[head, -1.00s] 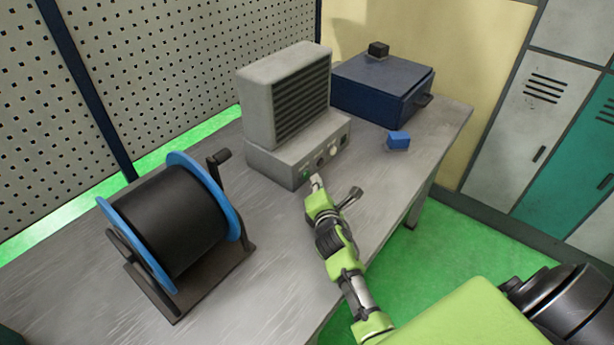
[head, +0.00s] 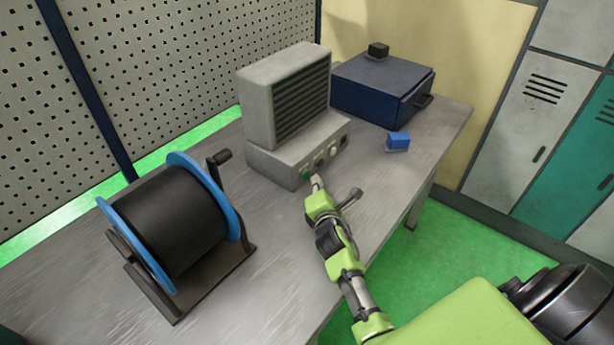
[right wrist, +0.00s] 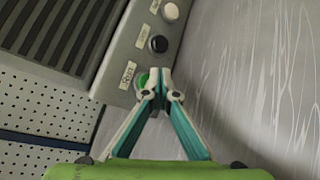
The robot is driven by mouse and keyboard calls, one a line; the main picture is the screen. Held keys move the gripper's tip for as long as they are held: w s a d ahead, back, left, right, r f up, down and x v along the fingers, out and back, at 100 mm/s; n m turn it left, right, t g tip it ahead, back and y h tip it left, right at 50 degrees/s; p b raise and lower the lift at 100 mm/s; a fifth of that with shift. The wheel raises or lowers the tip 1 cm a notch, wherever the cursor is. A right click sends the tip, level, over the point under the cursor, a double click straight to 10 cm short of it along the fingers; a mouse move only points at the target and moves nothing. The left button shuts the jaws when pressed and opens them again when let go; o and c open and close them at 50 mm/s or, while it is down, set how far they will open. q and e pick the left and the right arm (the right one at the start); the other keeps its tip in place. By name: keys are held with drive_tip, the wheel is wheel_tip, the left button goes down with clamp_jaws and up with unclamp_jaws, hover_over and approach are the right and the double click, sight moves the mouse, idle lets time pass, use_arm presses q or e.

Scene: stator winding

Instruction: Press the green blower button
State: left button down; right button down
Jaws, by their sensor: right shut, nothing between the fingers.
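The grey blower (head: 287,100) stands on the table with its control panel facing right and front. The green button (head: 306,175) is at the near end of that panel. In the right wrist view the green button (right wrist: 142,80) sits beside a label that seems to read "Run", partly hidden by my fingertips. My right gripper (head: 315,181) is shut and empty, its tips right at the green button; I cannot tell whether they touch it. The shut tips also show in the right wrist view (right wrist: 160,82). My left gripper is not in view.
A black button (right wrist: 158,43) and a white button (right wrist: 170,12) are further along the panel. A spool with blue rims (head: 175,220) stands at left. A dark blue box (head: 380,88) and a small blue block (head: 397,141) are behind. The table (head: 280,260) is clear in front.

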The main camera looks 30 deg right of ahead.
drive_tip(key=shift+w+a, duration=0.15)
drive_tip(key=shift+w, duration=0.25)
drive_tip(key=shift+w+a+b, duration=0.15)
drive_tip(key=shift+w+b, duration=0.15)
drive_tip(key=shift+w, duration=0.05)
idle(0.7)
drive_tip(key=shift+s+r, duration=0.1)
drive_tip(key=shift+s+d+p, duration=0.3)
drive_tip(key=shift+s+p, duration=0.1)
drive_tip(key=shift+s, duration=0.25)
drive_tip(key=shift+s+d, duration=0.15)
drive_tip(key=shift+s, duration=0.2)
drive_tip(key=shift+s+d+p, duration=0.25)
drive_tip(key=shift+s+p, duration=0.05)
drive_tip(key=shift+s, duration=0.35)
drive_tip(key=shift+s+d+p, duration=0.3)
drive_tip(key=shift+s+p, duration=0.05)
drive_tip(key=shift+s, duration=0.3)
drive_tip(key=shift+s+d+p, duration=0.25)
drive_tip(key=shift+s+p, duration=0.05)
drive_tip(key=shift+s, duration=0.35)
